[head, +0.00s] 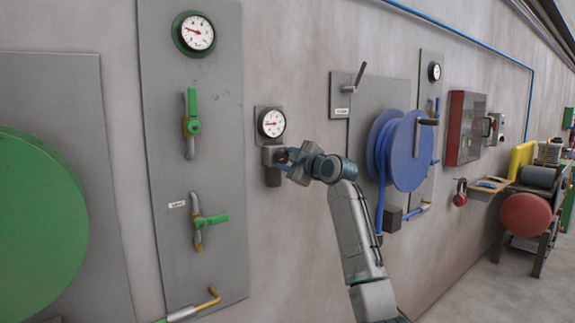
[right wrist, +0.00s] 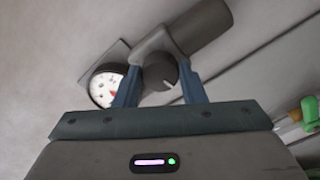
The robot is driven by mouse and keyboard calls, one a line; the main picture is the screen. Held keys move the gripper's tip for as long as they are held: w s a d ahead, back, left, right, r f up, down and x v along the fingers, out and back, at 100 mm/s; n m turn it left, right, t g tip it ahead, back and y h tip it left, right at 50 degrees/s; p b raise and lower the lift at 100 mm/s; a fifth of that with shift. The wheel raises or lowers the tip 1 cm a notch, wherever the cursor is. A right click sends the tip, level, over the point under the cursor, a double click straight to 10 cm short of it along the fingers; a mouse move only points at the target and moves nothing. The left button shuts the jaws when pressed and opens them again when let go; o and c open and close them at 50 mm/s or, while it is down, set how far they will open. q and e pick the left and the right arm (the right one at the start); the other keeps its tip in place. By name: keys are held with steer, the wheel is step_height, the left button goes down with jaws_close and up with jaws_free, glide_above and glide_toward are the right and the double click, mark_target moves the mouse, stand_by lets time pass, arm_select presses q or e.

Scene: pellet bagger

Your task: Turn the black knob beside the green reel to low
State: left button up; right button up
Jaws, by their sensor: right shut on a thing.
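The black knob (right wrist: 158,74) sits on a grey regulator body with a dial gauge beside it. In the right wrist view my right gripper (right wrist: 158,82) has its two blue fingers on either side of the knob, shut on it. A pale mark shows on the knob's face. In the head view my right gripper (head: 286,158) hides the knob and reaches the regulator (head: 270,155) below a white gauge (head: 271,123). The green reel (head: 38,225) is at the far left on the wall. My left gripper is not in view.
A grey panel (head: 170,240) with green-handled valves (head: 193,125) and a green-rimmed gauge (head: 195,33) stands left of the regulator. A blue hose reel (head: 408,150) is on the wall to the right. Farther right are a red cabinet (head: 464,128) and a small shelf.

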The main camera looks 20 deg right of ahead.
steer(key=n+b, duration=0.1)
steer(key=n, duration=0.2)
steer(key=shift+f+n, duration=0.1)
steer(key=shift+n, duration=0.2)
arm_select(q)
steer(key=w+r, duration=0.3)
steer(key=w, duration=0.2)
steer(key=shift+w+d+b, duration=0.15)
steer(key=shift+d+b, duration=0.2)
steer(key=shift+b, duration=0.05)
arm_select(e)
steer(key=shift+n, duration=1.7)
steer(key=o, duration=1)
